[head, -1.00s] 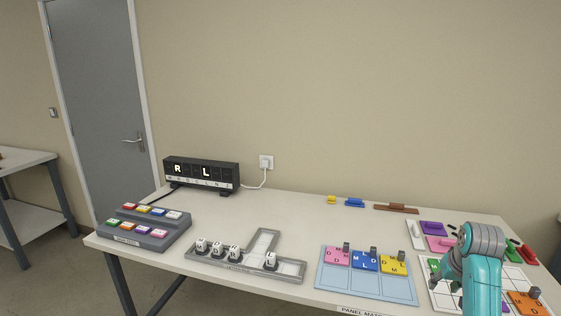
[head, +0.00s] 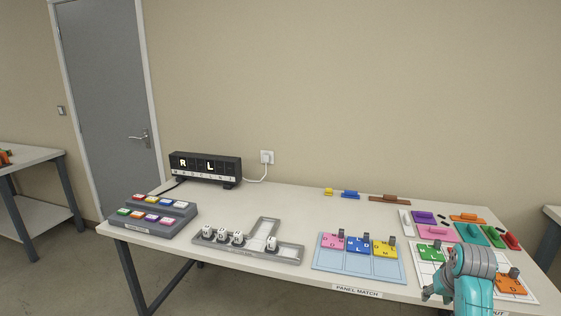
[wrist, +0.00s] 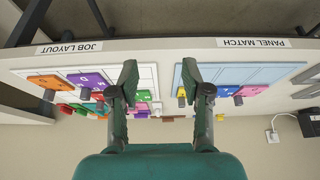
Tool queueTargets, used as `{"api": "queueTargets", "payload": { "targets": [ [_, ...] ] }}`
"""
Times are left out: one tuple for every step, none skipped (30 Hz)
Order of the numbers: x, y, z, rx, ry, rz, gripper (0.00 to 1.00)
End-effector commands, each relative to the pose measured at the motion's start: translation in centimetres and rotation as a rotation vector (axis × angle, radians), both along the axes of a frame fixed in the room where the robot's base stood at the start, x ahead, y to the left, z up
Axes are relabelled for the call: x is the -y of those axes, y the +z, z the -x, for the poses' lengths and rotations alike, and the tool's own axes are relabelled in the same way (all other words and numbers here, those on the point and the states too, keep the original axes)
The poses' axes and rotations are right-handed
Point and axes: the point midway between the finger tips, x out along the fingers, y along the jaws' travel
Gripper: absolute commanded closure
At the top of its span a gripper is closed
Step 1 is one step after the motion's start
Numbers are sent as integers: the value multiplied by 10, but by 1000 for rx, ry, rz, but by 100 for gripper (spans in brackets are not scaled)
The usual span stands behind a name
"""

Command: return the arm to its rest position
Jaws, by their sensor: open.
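My arm (head: 470,275) rises at the lower right of the head view, in front of the table's right end. My gripper (wrist: 159,78) shows in the wrist view with its two fingers wide apart and nothing between them. In the head view most of the gripper is hidden behind my wrist or below the frame. In the wrist view the table appears upside down, beyond the fingers. The job layout board (wrist: 70,75) is behind the left finger and the panel match board (wrist: 245,72) is behind the right finger. The fingers appear clear of both boards.
The table (head: 290,207) also carries a grey button console (head: 150,217), a black letter display (head: 206,168), a grey tray with white lettered pieces (head: 270,255), and coloured panels and bars at the right (head: 437,231). The table's back middle is mostly bare.

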Motion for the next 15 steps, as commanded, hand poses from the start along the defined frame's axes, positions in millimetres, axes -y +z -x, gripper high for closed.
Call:
{"api": "queueTargets", "payload": {
  "targets": [
    [-4,-9,3,3,2,1,52],
    [-6,-14,4,9,3,3,52],
    [-8,-20,6,14,5,4,52],
    [-10,-26,7,19,6,6,52],
    [-13,-31,9,25,7,8,52],
    [-16,-39,12,32,9,10,52],
    [-19,-44,13,39,11,13,52],
    [-22,-52,16,44,13,13,52],
    [-27,-61,20,54,16,16,52],
    [-31,-69,23,62,18,19,52],
    [-35,-77,27,70,20,21,52],
    [-41,-90,33,82,23,24,52],
    [-46,-99,38,94,27,28,52],
    [-51,-108,43,106,29,31,52],
    [-58,-120,51,121,33,35,52]
  ]
}}
